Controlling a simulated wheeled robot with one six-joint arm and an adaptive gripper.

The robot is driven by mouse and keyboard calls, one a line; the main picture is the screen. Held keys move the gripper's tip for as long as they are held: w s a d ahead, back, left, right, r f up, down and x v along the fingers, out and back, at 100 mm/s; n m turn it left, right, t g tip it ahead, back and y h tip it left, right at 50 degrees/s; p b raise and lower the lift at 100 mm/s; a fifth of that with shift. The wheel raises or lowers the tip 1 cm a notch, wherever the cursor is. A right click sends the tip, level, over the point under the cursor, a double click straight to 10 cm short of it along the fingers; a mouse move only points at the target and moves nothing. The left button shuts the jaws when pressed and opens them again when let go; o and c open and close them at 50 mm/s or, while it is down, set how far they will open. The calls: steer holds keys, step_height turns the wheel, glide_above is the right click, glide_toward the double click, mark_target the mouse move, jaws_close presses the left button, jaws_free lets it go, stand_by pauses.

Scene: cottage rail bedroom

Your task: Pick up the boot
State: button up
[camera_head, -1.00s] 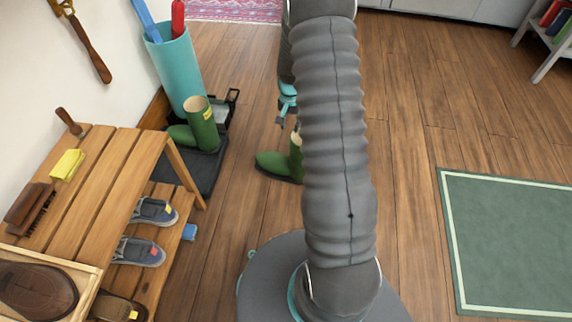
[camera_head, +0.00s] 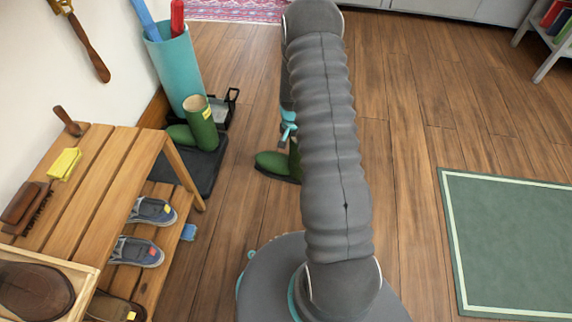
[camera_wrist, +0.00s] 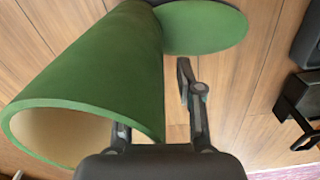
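A green boot (camera_head: 272,163) stands on the wooden floor, its shaft mostly hidden behind my arm in the head view. In the wrist view the same boot (camera_wrist: 95,75) fills the left side, with its open top towards me and its foot beyond. My gripper (camera_wrist: 153,105) is open at the boot's shaft. One finger is to the right of the shaft; the other is at the rim, its tip hidden by the boot. Contact cannot be told. In the head view my gripper (camera_head: 288,130) is just above the boot, partly hidden by my arm.
A second green boot (camera_head: 203,125) stands on a black tray (camera_head: 200,172) to the left. A teal bin (camera_head: 177,70) and a wooden shoe bench (camera_head: 125,160) stand left of that. A green rug (camera_head: 510,245) lies at right. The floor between is clear.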

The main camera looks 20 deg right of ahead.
jaws_close()
steer(key=shift+r, duration=0.2)
